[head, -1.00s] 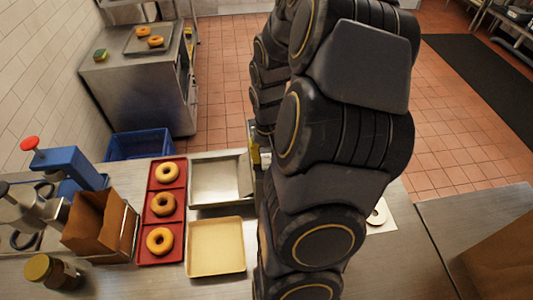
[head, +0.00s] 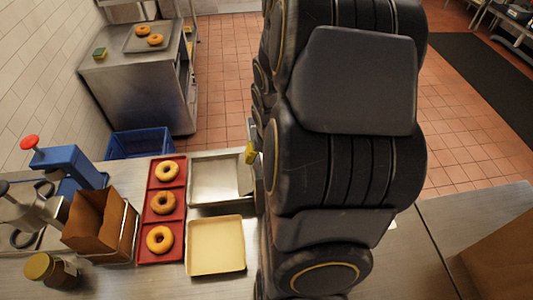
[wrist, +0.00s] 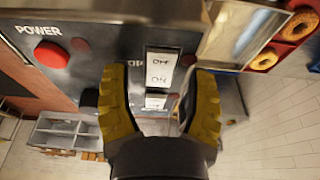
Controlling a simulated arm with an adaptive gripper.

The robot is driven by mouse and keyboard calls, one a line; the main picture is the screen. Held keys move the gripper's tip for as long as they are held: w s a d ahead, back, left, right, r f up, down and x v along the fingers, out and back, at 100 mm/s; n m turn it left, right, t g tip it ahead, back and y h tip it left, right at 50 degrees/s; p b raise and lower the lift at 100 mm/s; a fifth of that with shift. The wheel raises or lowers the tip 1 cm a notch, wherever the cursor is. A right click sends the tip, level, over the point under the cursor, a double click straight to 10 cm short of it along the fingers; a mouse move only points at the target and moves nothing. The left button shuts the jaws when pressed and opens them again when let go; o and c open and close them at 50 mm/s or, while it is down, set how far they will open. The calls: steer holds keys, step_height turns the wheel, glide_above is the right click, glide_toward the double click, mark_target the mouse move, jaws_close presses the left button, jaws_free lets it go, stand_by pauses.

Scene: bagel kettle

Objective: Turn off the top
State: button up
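In the wrist view a grey metal control panel (wrist: 118,35) faces me. A white rocker switch (wrist: 161,67) sits on it near the middle, beside lettering that ends in "OP", its start covered by my left finger. A second white switch (wrist: 155,102) is below it, between my fingers. My gripper (wrist: 158,75) has yellow fingers, spread apart with nothing held between them. The upper switch lies between and just beyond the fingertips; I cannot tell whether they touch the panel. In the head view my arm hides the panel; only a yellow bit of gripper (head: 250,153) shows.
A red button (wrist: 50,54) marked POWER is at the panel's left, with dark knobs nearby. In the head view, a red tray (head: 163,187) with bagels, a metal tray (head: 205,180) and a beige tray (head: 216,245) lie left of my arm.

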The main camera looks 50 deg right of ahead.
steer(key=v, duration=1.2)
steer(key=shift+w+d, duration=0.1)
